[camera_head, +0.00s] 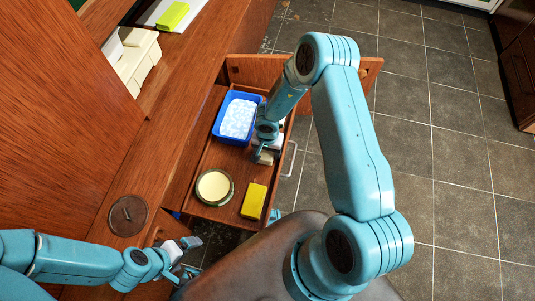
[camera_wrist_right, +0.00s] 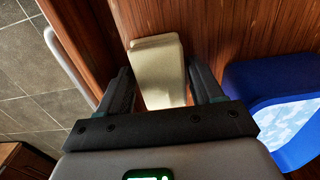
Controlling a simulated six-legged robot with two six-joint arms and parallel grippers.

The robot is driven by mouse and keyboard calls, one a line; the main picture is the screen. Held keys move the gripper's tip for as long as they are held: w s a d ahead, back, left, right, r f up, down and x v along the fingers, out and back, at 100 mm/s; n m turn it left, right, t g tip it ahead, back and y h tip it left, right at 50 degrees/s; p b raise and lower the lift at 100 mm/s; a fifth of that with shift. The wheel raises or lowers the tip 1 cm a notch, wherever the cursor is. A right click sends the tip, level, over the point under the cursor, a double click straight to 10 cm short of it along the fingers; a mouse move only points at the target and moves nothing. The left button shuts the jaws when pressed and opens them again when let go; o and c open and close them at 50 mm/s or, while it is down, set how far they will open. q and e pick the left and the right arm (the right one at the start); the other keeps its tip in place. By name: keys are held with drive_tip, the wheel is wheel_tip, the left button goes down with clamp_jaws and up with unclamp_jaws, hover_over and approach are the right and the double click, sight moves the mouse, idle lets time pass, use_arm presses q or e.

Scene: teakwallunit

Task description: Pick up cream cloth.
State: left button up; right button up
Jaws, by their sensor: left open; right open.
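The cream cloth (camera_wrist_right: 157,65) is a small folded, block-like piece on the wooden floor of the open drawer (camera_head: 222,160). In the head view only part of it (camera_head: 265,158) shows below my right gripper (camera_head: 267,142). In the right wrist view, my right gripper (camera_wrist_right: 162,78) is open, with one finger on each side of the cloth's near part. I cannot tell whether the fingers touch it. My left gripper (camera_head: 188,259) is open and empty at the lower left, outside the drawer.
The drawer also holds a blue tub (camera_head: 219,125) with patterned light-blue contents, a round cream-filled dish (camera_head: 214,187) and a yellow block (camera_head: 254,201). A metal handle (camera_head: 291,160) is on its front. A brown round lid (camera_head: 128,215) lies on the wooden ledge.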

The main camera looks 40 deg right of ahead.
drive_tip(key=shift+c, duration=0.3)
drive_tip(key=c, duration=0.7)
drive_tip(key=shift+o, duration=0.2)
drive_tip(key=shift+r, duration=0.1)
wheel_tip(320, 180, up, 28)
drive_tip(key=p, duration=1.4)
drive_tip(key=shift+o, duration=1.3)
drive_tip(key=shift+c, duration=0.8)
